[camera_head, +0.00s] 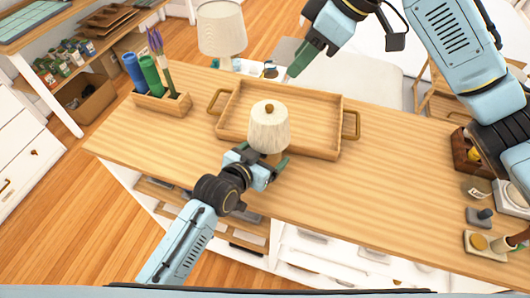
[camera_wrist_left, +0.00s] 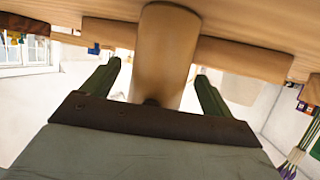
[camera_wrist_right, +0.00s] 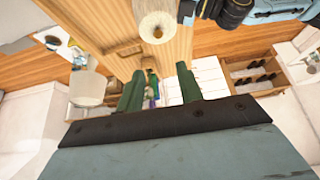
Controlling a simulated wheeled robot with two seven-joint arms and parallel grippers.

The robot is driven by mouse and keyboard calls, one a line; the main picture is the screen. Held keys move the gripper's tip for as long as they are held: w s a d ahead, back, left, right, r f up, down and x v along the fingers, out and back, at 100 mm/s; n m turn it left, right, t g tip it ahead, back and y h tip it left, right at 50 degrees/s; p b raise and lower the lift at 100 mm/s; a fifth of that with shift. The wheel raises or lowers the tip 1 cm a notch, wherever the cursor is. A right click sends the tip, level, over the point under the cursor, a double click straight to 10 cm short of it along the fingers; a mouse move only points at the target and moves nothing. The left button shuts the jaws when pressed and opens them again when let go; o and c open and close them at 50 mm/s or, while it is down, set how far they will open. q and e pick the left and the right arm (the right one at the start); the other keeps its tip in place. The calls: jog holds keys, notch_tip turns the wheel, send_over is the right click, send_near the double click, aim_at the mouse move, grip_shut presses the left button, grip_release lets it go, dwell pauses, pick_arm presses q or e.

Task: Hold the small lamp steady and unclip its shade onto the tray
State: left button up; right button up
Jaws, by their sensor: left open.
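The small lamp has a cream shade (camera_head: 268,132) with a brown knob on top and stands on the table at the tray's front side. My left gripper (camera_head: 262,158) is open low at the lamp, its green fingers either side of the wooden lamp body (camera_wrist_left: 165,55), with gaps visible in the left wrist view. The shade hides part of the body in the head view. The wooden tray (camera_head: 319,143) is empty, with a handle at each end. My right gripper (camera_head: 296,68) is open and empty above the tray's far side. The shade also shows in the right wrist view (camera_wrist_right: 155,12).
A larger lamp (camera_head: 221,30) stands behind the tray's left end. A wooden holder (camera_head: 163,104) with green and blue cylinders is at the table's left. A brown box (camera_head: 466,152) and small items sit at the right. The table right of the tray is clear.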

aim_at(272, 112)
pick_arm(q)
jog(key=shift+w+d, duration=0.1)
jog(key=shift+d, duration=0.05)
jog(key=c, duration=1.3)
pick_arm(e)
jog(key=shift+o, duration=1.6)
jog(key=shift+a, duration=0.1)
jog(key=o, duration=1.1)
jog(key=a+f+m+h, duration=0.1)
jog(key=w+a+f+m+g+h, duration=0.1)
jog(key=a, duration=0.1)
jog(key=a+f+h, duration=0.2)
jog(key=shift+w+m+g, duration=0.25)
jog(key=shift+m+g, duration=0.05)
jog(key=shift+m, duration=0.1)
jog(key=shift+w+a+f+m+h, duration=0.25)
jog(key=shift+f+m+h, duration=0.2)
jog(key=shift+h, duration=0.25)
notch_tip(272, 112, down, 7)
jog(key=shift+r, duration=0.1)
jog(key=shift+s+d+f, duration=0.15)
jog(key=shift+d+f, duration=0.05)
jog(key=shift+f, duration=1.15)
jog(key=shift+s+d+f, duration=0.1)
jog(key=shift+d+f, duration=0.05)
jog(key=shift+f, duration=1.2)
